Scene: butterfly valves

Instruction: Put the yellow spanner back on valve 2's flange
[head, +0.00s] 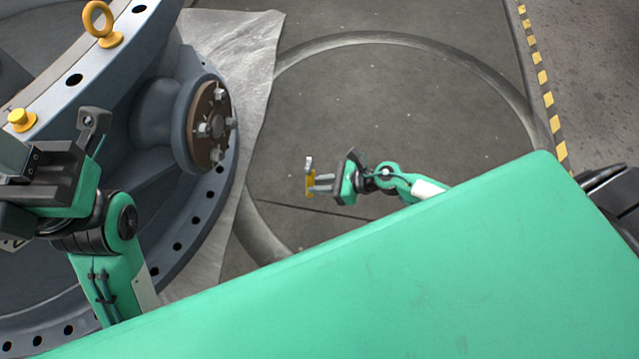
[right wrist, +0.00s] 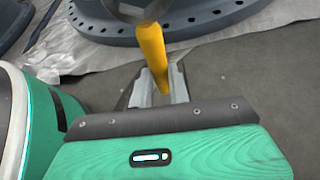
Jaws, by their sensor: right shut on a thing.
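The yellow spanner (head: 309,184) is held in my right gripper (head: 322,184), above the floor and apart from the valve. In the right wrist view the yellow handle (right wrist: 152,48) rises from between the fingers (right wrist: 164,85), and its grey head is cut off by the top edge. A large blue-grey valve with a wide bolt-holed flange (head: 216,190) fills the left; no number is readable on it. The flange (right wrist: 190,28) also shows behind the spanner in the right wrist view. My left gripper (head: 14,190) is in front of the valve at the left edge; its fingers are unclear.
A round brown bolted cover (head: 207,122) juts from the valve's side. A yellow eyebolt (head: 101,24) and yellow knob (head: 20,119) stand on its upper rim. A pale sheet (head: 243,50) lies beneath. Clear floor (head: 400,110) separates the valve from a striped line (head: 541,75).

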